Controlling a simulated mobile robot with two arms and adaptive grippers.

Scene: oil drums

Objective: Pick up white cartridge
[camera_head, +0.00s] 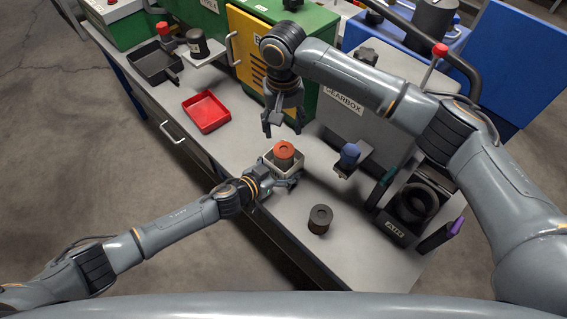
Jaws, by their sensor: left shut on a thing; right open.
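A whitish square-sided piece (271,159), which looks like the white cartridge, is at the middle of the bench with an orange-red round part (284,151) set in its top. My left gripper (289,179) comes from the left and is shut on its near side. The fingers hide part of that side, and I cannot tell whether the piece is clear of the bench. My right gripper (283,130) is open and empty, pointing down just behind and above the orange-red part.
A red tray (206,111) lies behind on the left, with a dark tray (155,64) farther back. A dark cylinder (320,219) stands at front right. A blue-topped part (349,155), the gearbox housing (345,102) and a black bin (394,227) crowd the right. The bench's left front is clear.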

